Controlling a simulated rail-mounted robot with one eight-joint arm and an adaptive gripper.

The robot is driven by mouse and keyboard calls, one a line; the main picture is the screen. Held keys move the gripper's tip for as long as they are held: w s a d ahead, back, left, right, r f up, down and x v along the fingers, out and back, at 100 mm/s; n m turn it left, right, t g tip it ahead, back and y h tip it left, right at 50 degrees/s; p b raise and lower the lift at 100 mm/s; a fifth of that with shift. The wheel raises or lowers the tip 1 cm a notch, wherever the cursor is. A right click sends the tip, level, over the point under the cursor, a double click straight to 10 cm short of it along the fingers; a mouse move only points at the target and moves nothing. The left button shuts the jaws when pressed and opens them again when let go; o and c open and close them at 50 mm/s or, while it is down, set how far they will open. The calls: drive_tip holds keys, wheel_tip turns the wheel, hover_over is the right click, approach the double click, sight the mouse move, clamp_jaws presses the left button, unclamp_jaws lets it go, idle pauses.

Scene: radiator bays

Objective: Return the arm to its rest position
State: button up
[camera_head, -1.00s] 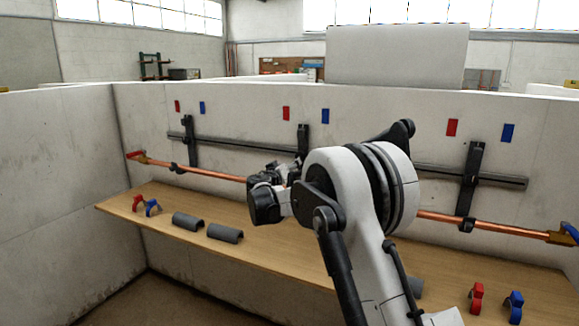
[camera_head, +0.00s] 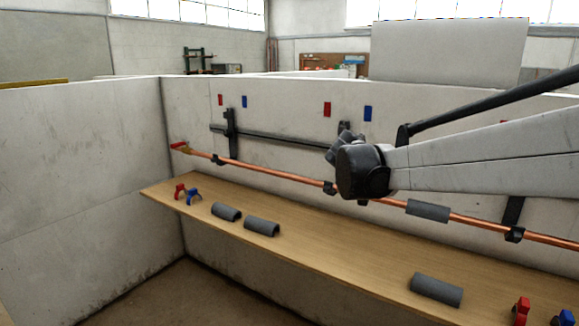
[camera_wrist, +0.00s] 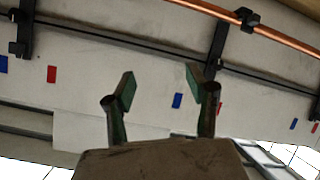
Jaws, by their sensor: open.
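My arm (camera_head: 480,158) reaches in from the right edge of the head view, in front of the bay wall. Its dark wrist end (camera_head: 362,172) is at the picture's middle right, in front of the copper pipe in the picture. In the wrist view my gripper (camera_wrist: 160,88) has its two fingers spread apart with nothing between them. Behind the fingers are the pale wall, a red tag (camera_wrist: 51,74) and a blue tag (camera_wrist: 177,100). The fingers are hard to make out in the head view.
A copper pipe (camera_head: 275,173) runs along the wall on black brackets, with a grey sleeve (camera_head: 428,210) on it. The wooden shelf (camera_head: 330,250) below holds grey half-shells (camera_head: 437,289) and red and blue clips (camera_head: 193,197). A side wall (camera_head: 80,190) closes the left.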

drive_tip(key=s+d+f+g+y, duration=0.1)
drive_tip(key=s+f+g+y, duration=0.2)
drive_tip(key=s, duration=1.9)
drive_tip(key=s+a+f+y, duration=0.2)
drive_tip(key=s+f, duration=0.3)
drive_tip(key=s, duration=0.4)
drive_tip(key=s+a+f+n+g+y, duration=0.1)
drive_tip(key=s+a+f+y, duration=0.1)
drive_tip(key=s+f, duration=0.4)
drive_tip(key=s, duration=0.4)
drive_tip(key=shift+s+a+n, duration=0.25)
drive_tip(key=shift+a+n, duration=0.05)
